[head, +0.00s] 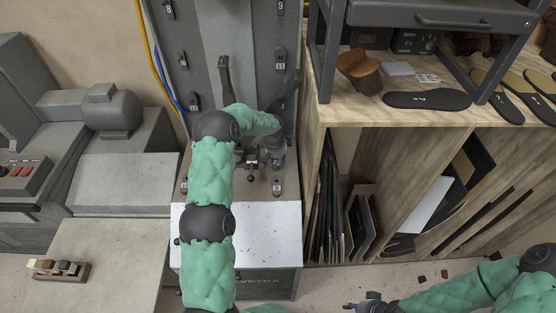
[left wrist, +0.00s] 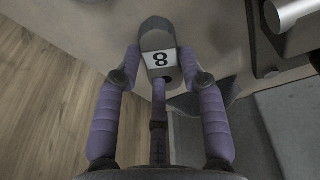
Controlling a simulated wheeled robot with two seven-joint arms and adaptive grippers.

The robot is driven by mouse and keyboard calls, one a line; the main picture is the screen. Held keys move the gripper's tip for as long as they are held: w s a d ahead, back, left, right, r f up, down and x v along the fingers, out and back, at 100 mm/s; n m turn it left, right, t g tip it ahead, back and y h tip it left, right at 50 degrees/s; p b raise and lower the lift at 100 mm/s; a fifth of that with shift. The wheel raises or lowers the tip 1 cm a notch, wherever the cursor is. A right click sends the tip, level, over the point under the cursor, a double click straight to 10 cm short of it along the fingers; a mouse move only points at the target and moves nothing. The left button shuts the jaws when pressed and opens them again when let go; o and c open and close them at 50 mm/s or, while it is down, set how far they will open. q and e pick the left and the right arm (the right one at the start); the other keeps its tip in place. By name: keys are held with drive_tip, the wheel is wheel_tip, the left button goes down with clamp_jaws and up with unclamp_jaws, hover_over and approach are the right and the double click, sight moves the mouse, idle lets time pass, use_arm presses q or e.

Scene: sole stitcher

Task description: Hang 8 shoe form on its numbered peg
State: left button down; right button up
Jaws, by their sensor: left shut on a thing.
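My left gripper (head: 275,158) is over the beige deck at the foot of the grey upright panel (head: 204,45). In the left wrist view its purple fingers (left wrist: 160,72) are shut on the sides of a grey shoe form (left wrist: 157,30) with a white label reading 8. A dark hole shows below the label. In the head view I cannot make out the held form against the gripper. A dark numbered plate (head: 168,9), apparently reading 8, is at the panel's top left. My right gripper (head: 362,302) is low near the floor; its fingers are too small to judge.
Other numbered plates are on the panel, including 9 (head: 281,7) and 11 (head: 280,62). Another labelled piece (head: 277,186) is on the deck. A dark lever (head: 223,75) stands out before the panel. A wooden cabinet (head: 310,180) stands close on the right.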

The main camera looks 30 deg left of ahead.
sight(275, 166)
use_arm(q)
drive_tip(key=shift+w, duration=0.1)
drive_tip(key=c, duration=0.7)
unclamp_jaws()
drive_tip(key=shift+r, duration=0.3)
drive_tip(key=p+v, duration=0.2)
drive_tip(key=v, duration=0.9)
drive_tip(key=shift+s+r+p, duration=0.25)
drive_tip(key=shift+p, duration=0.15)
